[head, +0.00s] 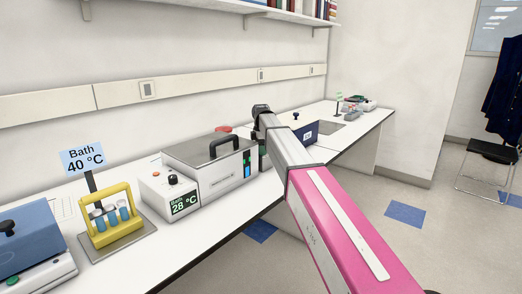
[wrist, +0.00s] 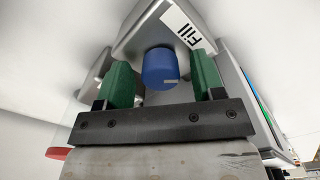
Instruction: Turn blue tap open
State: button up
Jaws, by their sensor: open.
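The blue tap (wrist: 160,68) is a round blue knob with a small light mark on its face, in the wrist view. It is mounted on a light grey housing (wrist: 140,32) beside a label reading "Fill" (wrist: 182,24). My gripper (wrist: 162,62) is open, with one green finger on each side of the knob. I cannot tell how deep the fingers reach along the knob. In the head view my arm hides the tap.
A water bath (head: 205,175) with a black-handled lid and a "28 °C" display stands on the bench (head: 190,232). Left of it are a yellow tube rack (head: 112,236) and a "Bath 40 °C" sign (head: 83,158). A blue-lidded device (head: 35,238) stands at far left.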

jog(key=shift+f, duration=0.15)
jog(key=shift+c, duration=0.3)
jog(key=c, duration=0.9)
jog(key=shift+o, duration=0.2)
